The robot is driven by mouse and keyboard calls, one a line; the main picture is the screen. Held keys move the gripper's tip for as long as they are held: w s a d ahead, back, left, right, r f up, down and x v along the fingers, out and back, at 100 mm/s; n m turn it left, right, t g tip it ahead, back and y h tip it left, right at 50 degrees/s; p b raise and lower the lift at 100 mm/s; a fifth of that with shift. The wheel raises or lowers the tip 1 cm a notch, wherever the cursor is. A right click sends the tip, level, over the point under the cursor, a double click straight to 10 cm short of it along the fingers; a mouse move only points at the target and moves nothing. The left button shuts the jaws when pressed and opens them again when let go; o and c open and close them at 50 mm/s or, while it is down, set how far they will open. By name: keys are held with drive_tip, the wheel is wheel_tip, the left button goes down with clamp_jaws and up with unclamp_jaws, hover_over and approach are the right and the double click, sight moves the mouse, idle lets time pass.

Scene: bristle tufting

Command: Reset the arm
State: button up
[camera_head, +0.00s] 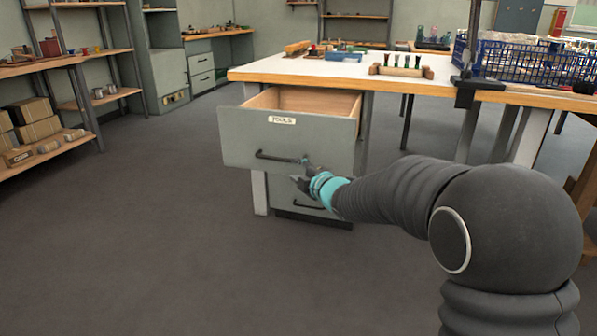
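My gripper (301,170) is at the right end of the dark handle (276,156) of a grey drawer (240,137). The arm reaches across from the lower right of the head view. The gripper is small and partly hidden by its own teal wrist. I cannot tell whether its fingers touch the handle or whether they are open or shut. The drawer carries a label reading "TOOLS" and is pulled out from under the workbench. The part of its inside that shows looks like bare wood.
The white-topped workbench (330,69) holds a blue tray (343,56), a wooden rack with dark-topped pieces (401,70) and a blue crate (530,65). A lower drawer sits beneath the open one. Shelves (95,53) stand at the left. The grey floor (150,240) at lower left is clear.

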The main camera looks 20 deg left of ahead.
idle(0.3)
drive_tip(key=d+f+m+g+h, duration=0.1)
drive_tip(key=d+f+m+h, duration=0.45)
drive_tip(key=f, duration=0.35)
drive_tip(key=s+d+f+m+g+h+p, duration=0.15)
drive_tip(key=s+d+m+h, duration=0.25)
drive_tip(key=s+d+m, duration=0.5)
drive_tip(key=s+d+r+m+g+h+p, duration=0.1)
drive_tip(key=s+d+r+m+g+p, duration=0.2)
drive_tip(key=s+d, duration=0.75)
drive_tip(key=s+d+r+m+g+h+p, duration=0.15)
drive_tip(key=s+d+r+m, duration=0.35)
drive_tip(key=s+d, duration=0.5)
drive_tip(key=s+d+r+m+t+p, duration=0.1)
drive_tip(key=s+d+r+m+p, duration=0.2)
drive_tip(key=s+r, duration=0.5)
drive_tip(key=shift+s+d+r, duration=0.25)
drive_tip(key=shift+s+d, duration=0.2)
drive_tip(key=shift+d, duration=0.4)
